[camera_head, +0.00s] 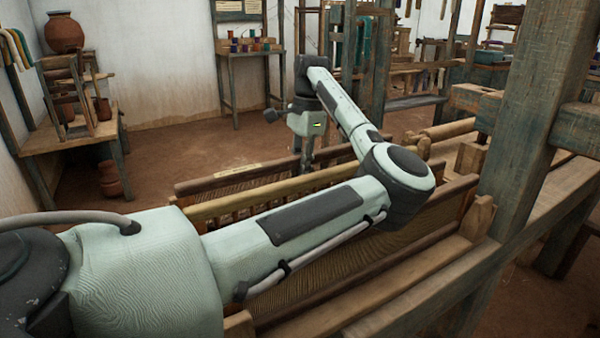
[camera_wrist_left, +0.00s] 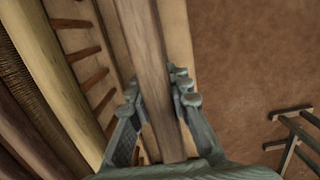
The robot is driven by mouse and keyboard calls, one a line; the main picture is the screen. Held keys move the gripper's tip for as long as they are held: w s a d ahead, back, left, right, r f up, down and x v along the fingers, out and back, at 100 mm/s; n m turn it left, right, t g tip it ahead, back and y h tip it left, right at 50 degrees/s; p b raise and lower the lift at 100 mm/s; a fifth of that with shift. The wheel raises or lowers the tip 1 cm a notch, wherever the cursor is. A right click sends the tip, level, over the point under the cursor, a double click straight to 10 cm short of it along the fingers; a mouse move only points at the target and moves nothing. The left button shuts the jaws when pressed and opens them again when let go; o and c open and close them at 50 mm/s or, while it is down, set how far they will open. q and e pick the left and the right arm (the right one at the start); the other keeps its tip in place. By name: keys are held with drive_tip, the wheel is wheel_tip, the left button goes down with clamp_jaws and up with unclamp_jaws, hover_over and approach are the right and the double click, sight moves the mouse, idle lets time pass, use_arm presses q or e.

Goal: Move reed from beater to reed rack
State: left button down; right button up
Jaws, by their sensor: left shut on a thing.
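My left gripper (camera_head: 306,164) points down at the far side of the loom, behind my own arm. In the left wrist view the left gripper (camera_wrist_left: 157,88) is shut on a long brown wooden bar, which appears to be the reed (camera_wrist_left: 143,40), with a finger on each side. In the head view a long brown-edged piece with a pale label, likely the same reed (camera_head: 225,180), runs beneath the gripper. A pale slotted wooden frame (camera_wrist_left: 88,35) lies beside the bar; I cannot tell whether it is beater or rack. My right gripper is not in view.
A thick loom post (camera_head: 540,110) stands at the right, with a long front beam (camera_head: 415,265) beside my arm. A table with pots (camera_head: 70,140) stands at the left, and a small table with spools (camera_head: 250,50) at the back. The earthen floor (camera_head: 160,165) between is clear.

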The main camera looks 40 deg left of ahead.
use_arm(q)
drive_tip(key=c, duration=1.4)
unclamp_jaws()
drive_tip(key=shift+c, duration=0.2)
drive_tip(key=shift+o, duration=0.6)
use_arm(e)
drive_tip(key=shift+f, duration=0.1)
use_arm(q)
drive_tip(key=r, duration=0.4)
drive_tip(key=w+r, duration=0.1)
drive_tip(key=r, duration=0.7)
drive_tip(key=shift+w+d+r, duration=0.1)
drive_tip(key=shift+w+d, duration=0.1)
drive_tip(key=shift+d, duration=0.05)
wheel_tip(320, 180, up, 7)
drive_tip(key=p, duration=0.6)
drive_tip(key=shift+w, duration=0.4)
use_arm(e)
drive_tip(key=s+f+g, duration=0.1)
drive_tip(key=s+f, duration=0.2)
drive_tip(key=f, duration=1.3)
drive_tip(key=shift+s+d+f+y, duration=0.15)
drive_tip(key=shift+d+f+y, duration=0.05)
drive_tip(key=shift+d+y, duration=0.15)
use_arm(q)
drive_tip(key=shift+d, duration=0.1)
